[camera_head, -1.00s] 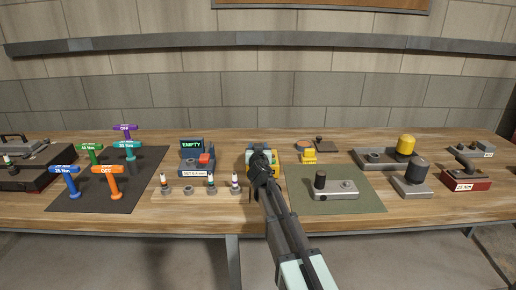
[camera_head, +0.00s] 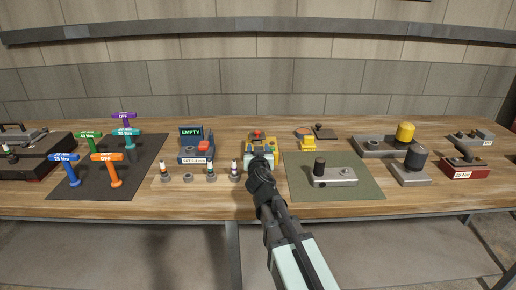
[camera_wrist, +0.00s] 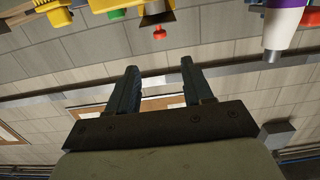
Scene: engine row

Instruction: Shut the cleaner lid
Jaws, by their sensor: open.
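A yellow unit (camera_head: 263,143), which appears to be the cleaner, stands mid-bench with a red knob (camera_head: 257,134) on top. In the wrist view, yellow parts (camera_wrist: 52,10), a green button (camera_wrist: 116,14) and a red knob (camera_wrist: 158,32) below a dark piece show along the top edge, in an upside-down picture. I cannot tell the lid's angle. My gripper (camera_wrist: 158,65) is open and empty, with nothing between its fingers. In the head view my wrist is just in front of the yellow unit and covers its lower front.
A plug rack (camera_head: 205,176) stands left of my wrist; a white and purple plug (camera_wrist: 285,22) shows close in the wrist view. The blue unit (camera_head: 195,148) reads EMPTY. A green mat (camera_head: 350,182) with a metal block lies right. Colored T-handles (camera_head: 107,170) stand far left.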

